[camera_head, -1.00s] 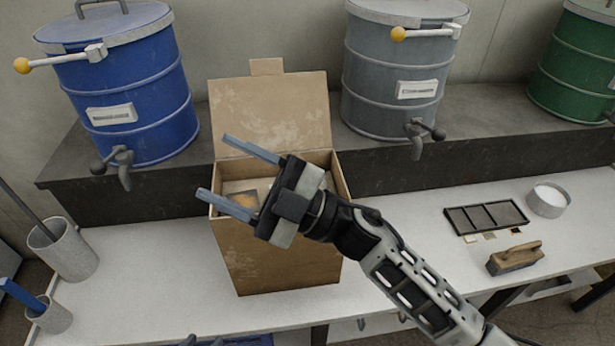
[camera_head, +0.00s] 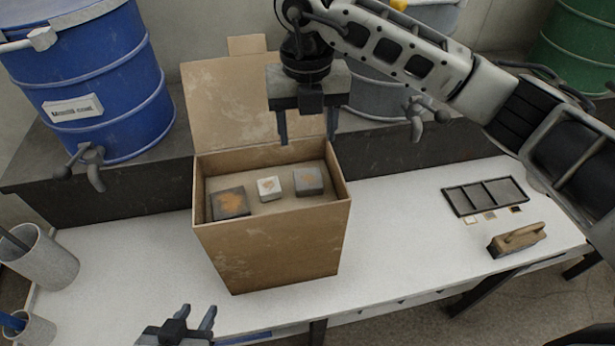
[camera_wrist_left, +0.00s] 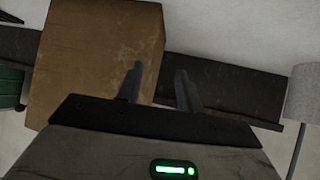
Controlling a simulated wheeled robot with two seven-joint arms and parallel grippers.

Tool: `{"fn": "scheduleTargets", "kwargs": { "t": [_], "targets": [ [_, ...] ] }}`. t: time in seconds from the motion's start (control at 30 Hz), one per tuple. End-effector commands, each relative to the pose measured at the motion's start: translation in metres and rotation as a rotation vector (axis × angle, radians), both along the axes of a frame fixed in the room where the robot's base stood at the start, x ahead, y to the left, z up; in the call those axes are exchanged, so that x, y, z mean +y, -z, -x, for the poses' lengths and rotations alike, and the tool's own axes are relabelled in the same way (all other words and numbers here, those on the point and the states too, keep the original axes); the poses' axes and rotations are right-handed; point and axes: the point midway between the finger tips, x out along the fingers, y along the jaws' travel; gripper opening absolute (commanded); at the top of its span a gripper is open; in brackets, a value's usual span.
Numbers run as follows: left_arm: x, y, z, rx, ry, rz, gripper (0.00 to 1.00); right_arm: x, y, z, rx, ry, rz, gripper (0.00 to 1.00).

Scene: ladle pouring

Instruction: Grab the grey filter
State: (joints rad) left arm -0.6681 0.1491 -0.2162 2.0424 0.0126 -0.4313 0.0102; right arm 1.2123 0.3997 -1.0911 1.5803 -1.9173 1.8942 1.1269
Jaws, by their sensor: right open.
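An open cardboard box (camera_head: 270,245) stands on the white table with its lid raised at the back. Inside lie a grey block (camera_head: 308,180) with a brownish spot, likely the grey filter, a small whitish block (camera_head: 268,188) in the middle, and a dark block (camera_head: 230,203) with an orange patch at the left. My right gripper (camera_head: 308,142) points down above the back of the box, open and empty, with its fingers just behind the blocks in the picture. My left gripper (camera_head: 197,312) is low in front of the box, open and empty; its fingers stand apart in the left wrist view (camera_wrist_left: 158,85).
A blue drum (camera_head: 85,85), a grey drum (camera_head: 375,95) and a green drum (camera_head: 580,50) stand on the dark ledge behind. A divided tray (camera_head: 485,195) and a wooden brush (camera_head: 517,239) lie at the right. Grey cups (camera_head: 40,258) stand at the left.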

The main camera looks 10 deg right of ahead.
Motion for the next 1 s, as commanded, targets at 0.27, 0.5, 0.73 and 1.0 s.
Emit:
{"fn": "scheduleTargets", "kwargs": {
  "t": [0.27, 0.5, 0.73, 1.0],
  "targets": [
    [0.001, -0.001, 0.002, 0.005, -0.001, -0.005, 0.36, 0.000, 0.049, 0.001, 0.003, -0.002, -0.002, 0.58],
    [0.003, -0.004, 0.000, 0.006, -0.003, -0.009, 0.36, 0.000, 0.065, 0.002, 0.004, -0.002, -0.003, 0.58],
    [0.003, -0.012, -0.005, -0.003, -0.010, -0.007, 0.36, -0.001, 0.099, 0.003, 0.003, -0.002, -0.003, 0.58],
    [0.004, -0.007, -0.002, 0.006, -0.012, -0.010, 0.36, 0.000, 0.108, 0.002, 0.000, -0.003, -0.005, 0.58]
  ]
}}
